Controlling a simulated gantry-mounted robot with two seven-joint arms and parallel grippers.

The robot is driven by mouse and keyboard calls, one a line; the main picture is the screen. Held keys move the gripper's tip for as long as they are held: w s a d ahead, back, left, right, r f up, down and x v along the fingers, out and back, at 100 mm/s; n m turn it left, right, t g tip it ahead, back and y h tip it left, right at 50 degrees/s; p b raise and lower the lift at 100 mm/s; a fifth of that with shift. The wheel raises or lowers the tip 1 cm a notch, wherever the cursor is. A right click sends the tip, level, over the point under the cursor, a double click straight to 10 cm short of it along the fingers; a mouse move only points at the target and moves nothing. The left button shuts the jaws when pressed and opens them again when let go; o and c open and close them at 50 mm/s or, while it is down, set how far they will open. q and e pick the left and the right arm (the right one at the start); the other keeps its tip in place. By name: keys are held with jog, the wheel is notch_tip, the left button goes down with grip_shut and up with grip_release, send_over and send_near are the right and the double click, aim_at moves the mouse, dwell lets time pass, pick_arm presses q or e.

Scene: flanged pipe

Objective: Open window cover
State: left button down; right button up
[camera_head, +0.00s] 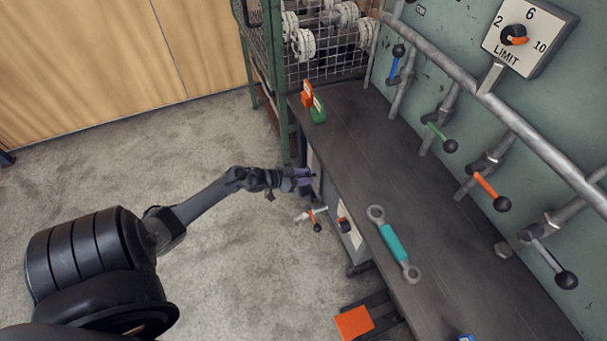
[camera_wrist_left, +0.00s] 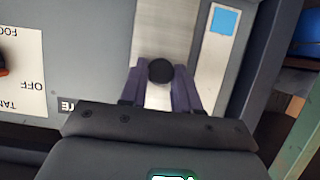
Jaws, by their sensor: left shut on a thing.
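My left gripper (camera_head: 305,177) reaches in from the left to the front face of the cabinet under the bench. In the left wrist view its purple-grey fingers (camera_wrist_left: 160,78) are shut on a round black knob (camera_wrist_left: 160,69), one finger on each side. The knob stands in front of a brushed-metal plate (camera_wrist_left: 165,25), which looks like the window cover. In the head view the knob and plate are hidden by the gripper and the bench edge. I cannot tell how far the cover is open. My right gripper is not in view.
A valve with an orange handle (camera_head: 314,218) sticks out below the gripper. A green mesh cage (camera_head: 262,50) stands behind. The floor at left is clear.

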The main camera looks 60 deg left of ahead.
pick_arm(q)
jog(key=c, duration=0.8)
grip_release()
jog(key=shift+w+d, duration=0.1)
jog(key=shift+d, duration=0.2)
jog(key=shift+a, duration=0.1)
jog(key=p+v, duration=0.6)
jog(key=v, duration=0.5)
jog(key=shift+f, duration=0.1)
